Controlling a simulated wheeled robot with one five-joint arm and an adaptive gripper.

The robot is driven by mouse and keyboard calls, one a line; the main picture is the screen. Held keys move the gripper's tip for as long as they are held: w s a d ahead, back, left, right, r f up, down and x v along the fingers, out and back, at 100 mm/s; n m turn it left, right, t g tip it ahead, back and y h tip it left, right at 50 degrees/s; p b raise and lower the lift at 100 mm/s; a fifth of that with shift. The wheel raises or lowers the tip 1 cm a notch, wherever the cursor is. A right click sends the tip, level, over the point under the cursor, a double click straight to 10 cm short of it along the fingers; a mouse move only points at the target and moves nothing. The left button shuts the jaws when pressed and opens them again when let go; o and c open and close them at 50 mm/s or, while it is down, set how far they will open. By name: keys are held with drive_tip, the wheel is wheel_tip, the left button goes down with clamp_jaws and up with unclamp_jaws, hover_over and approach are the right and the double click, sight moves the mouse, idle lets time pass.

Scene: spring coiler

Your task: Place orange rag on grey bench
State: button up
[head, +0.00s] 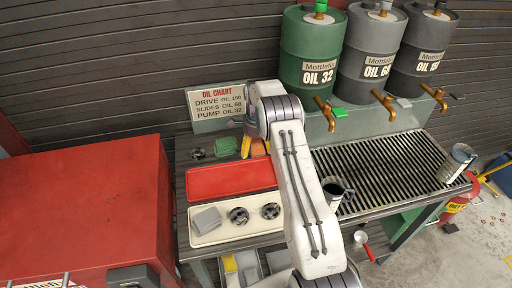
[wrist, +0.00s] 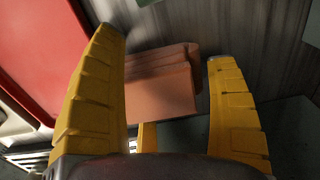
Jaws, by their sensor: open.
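The orange rag (wrist: 160,88) is a folded block in the wrist view, between the yellow fingers of my gripper (wrist: 165,48). The fingers are spread, with a gap visible between the rag and the right finger. The rag appears to lie on the grey bench (wrist: 270,45); contact underneath is hidden. In the head view my gripper (head: 252,141) points down at the back of the bench (head: 181,158), behind the red tray. An orange patch beside a yellow finger there looks like the rag (head: 259,148), partly hidden by my arm.
A green rag (head: 227,145) lies just left of my gripper. The red tray (head: 215,182) and a cream tray (head: 215,233) with a grey rag and dark round parts lie in front. The oil chart sign (head: 215,103) stands behind. Right are a slatted grate (head: 385,165), a mug (head: 336,192) and oil drums.

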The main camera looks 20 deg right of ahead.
sight(256, 142)
drive_tip(key=shift+r, duration=0.15)
wheel_tip(256, 142, up, 12)
drive_tip(key=shift+f, duration=0.1)
drive_tip(key=s+a+r+n+t, duration=0.1)
drive_tip(key=s+a+r+n, duration=0.35)
drive_tip(key=s+r, duration=0.3)
drive_tip(key=s+a+r+n+t, duration=0.1)
drive_tip(key=s+a+r+n, duration=0.2)
drive_tip(key=s+r+n, duration=0.4)
drive_tip(key=s+a+n+t, duration=0.1)
drive_tip(key=s+n, duration=0.3)
drive_tip(key=s, duration=0.7)
drive_tip(key=s+a+f+n, duration=0.1)
drive_tip(key=s+a+n, duration=0.3)
drive_tip(key=s, duration=0.8)
drive_tip(key=shift+a+f+n+t, duration=0.15)
drive_tip(key=shift+f+n+t, duration=0.1)
drive_tip(key=shift+n+t, duration=0.2)
drive_tip(key=shift+w, duration=0.1)
